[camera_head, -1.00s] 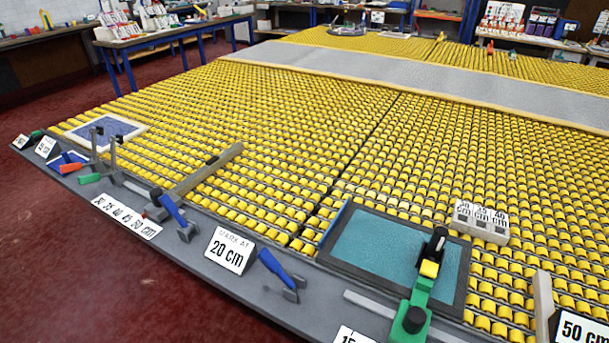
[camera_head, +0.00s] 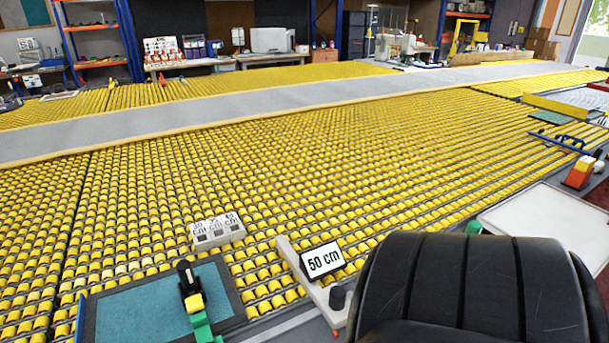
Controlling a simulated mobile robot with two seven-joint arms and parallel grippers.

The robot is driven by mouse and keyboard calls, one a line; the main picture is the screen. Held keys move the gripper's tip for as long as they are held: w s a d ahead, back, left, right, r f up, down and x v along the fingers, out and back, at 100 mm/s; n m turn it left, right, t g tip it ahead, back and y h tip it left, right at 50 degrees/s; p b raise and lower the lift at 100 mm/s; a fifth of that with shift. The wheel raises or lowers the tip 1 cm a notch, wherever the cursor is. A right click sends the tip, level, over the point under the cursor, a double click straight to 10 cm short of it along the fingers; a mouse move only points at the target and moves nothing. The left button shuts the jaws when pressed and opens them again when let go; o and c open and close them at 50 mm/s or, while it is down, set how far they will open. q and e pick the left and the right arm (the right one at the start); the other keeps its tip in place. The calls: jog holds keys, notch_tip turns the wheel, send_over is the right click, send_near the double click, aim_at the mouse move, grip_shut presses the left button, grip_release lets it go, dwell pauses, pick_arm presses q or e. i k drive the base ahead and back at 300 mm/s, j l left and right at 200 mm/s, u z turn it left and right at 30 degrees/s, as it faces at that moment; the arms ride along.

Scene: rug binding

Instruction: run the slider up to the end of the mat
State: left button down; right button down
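A teal mat with a dark border (camera_head: 140,305) lies at the lower left on the yellow roller table, partly cut off by the bottom edge. A green piece with a yellow block and a black upright end (camera_head: 195,301), which looks like the slider, stands over the right part of the mat. Its lower part is out of the frame. A pale bar (camera_head: 296,262) with a black knob (camera_head: 337,298) lies to the right of the mat, apart from it. Neither of my grippers is in view. A large black ribbed shape, probably part of my arm, fills the lower right.
A light block with numbered labels (camera_head: 217,231) sits behind the mat. Rollers beyond are mostly clear.

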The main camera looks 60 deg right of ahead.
aim_at(312, 265)
jog(key=j+z, duration=0.15)
jog(key=z, duration=1.95)
jog(key=l, duration=0.1)
